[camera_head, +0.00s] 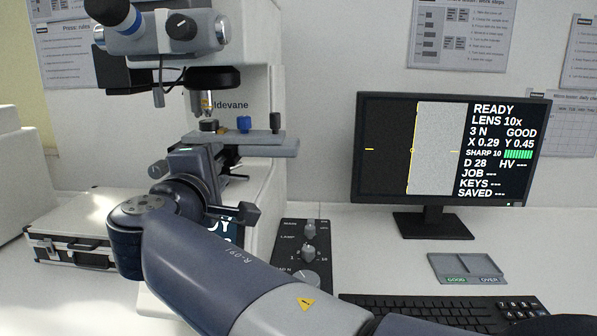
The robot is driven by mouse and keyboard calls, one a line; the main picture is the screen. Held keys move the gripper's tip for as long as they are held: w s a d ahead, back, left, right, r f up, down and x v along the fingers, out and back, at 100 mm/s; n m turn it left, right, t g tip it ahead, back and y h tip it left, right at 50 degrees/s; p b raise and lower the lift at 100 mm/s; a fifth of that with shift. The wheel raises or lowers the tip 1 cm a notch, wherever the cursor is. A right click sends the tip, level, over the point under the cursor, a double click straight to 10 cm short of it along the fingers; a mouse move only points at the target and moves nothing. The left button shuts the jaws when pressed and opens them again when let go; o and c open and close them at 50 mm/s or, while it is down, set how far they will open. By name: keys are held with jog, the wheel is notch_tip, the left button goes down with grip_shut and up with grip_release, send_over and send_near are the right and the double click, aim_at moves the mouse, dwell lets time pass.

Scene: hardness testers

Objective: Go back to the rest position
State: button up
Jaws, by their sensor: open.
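My gripper (222,168) is at the front of the hardness tester (232,85), just below and in front of its stage (262,146). The jaws are open, though the wrist partly hides them, and I see nothing held between them. My arm reaches in from the lower right and bends at the left. A small dark piece (208,125) sits on the stage under the lens turret (212,77). I cannot tell whether the gripper touches the stage.
The monitor (453,150) reads READY, LENS 10x, GOOD. A knob panel (306,238), keyboard (440,312) and GOOD/OVER tray (466,268) lie on the bench. A silver case (70,232) stands left.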

jog(key=n+p, duration=0.1)
jog(key=p, duration=0.1)
jog(key=n+p, duration=0.3)
jog(key=shift+r+p, duration=0.25)
jog(key=shift+p, duration=0.15)
jog(key=n+p, duration=0.5)
jog(key=p, duration=0.1)
jog(key=shift+p, duration=0.35)
jog(key=n+p, duration=0.7)
jog(key=p, duration=0.3)
jog(key=shift+a+p, duration=0.1)
jog(key=shift+p, duration=0.3)
jog(key=shift+f+n+p, duration=0.1)
jog(key=shift+n+p, duration=0.6)
jog(key=shift+p, duration=0.4)
jog(key=shift+f, duration=0.1)
